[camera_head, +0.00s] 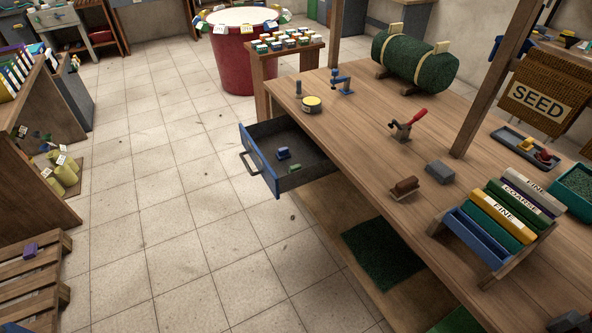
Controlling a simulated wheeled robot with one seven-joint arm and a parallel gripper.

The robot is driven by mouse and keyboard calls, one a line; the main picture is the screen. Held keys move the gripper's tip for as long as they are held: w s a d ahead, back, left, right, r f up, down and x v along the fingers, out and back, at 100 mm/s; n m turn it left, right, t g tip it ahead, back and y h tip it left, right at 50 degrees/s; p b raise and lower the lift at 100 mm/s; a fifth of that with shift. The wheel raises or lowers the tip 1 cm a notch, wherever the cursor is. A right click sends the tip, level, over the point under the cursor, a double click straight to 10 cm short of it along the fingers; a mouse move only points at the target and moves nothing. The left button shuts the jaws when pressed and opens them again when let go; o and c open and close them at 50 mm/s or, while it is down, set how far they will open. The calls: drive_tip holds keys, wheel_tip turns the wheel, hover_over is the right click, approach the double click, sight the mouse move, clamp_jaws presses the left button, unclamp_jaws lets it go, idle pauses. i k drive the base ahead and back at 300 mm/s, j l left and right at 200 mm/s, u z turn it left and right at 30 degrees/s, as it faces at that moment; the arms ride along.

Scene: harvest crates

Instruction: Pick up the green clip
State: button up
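A small green object (294,168), which looks like the green clip, lies in the open drawer (262,178) near its front right corner. It is too small to make out its shape well. A small blue object (283,153) lies in the same drawer, just behind and left of it. The drawer has dark grey insides, a blue front and a grey handle. It is pulled out from the left side of the wooden workbench (350,140). I cannot make out my gripper in this view.
The bench top holds a red-handled clamp (406,124), a brown brush (404,188), a grey block (440,172) and a rack of labelled bars (497,217). A wooden pallet (30,280) stands at the lower left. Tiled floor (180,220) left of the drawer is clear.

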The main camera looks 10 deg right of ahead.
sight(292, 168)
drive_tip(key=i+j+z, duration=0.1)
drive_tip(key=i+j, duration=0.25)
drive_tip(key=i+j+z, duration=0.1)
drive_tip(key=i+j, duration=0.25)
drive_tip(key=i+j+z, duration=0.1)
drive_tip(key=i+j, duration=0.25)
drive_tip(key=i+j+z, duration=0.1)
drive_tip(key=i+j, duration=0.2)
drive_tip(key=j, duration=0.2)
drive_tip(key=i+j, duration=0.3)
drive_tip(key=j, duration=0.15)
drive_tip(key=i+j+z, duration=0.15)
drive_tip(key=i+j, duration=0.15)
drive_tip(key=i+j+z, duration=0.1)
drive_tip(key=i+j, duration=0.2)
drive_tip(key=j, duration=0.3)
drive_tip(key=i+j+z, duration=0.1)
drive_tip(key=i+j, duration=0.15)
drive_tip(key=j, duration=0.25)
drive_tip(key=i+j+z, duration=0.1)
drive_tip(key=i+j, duration=0.1)
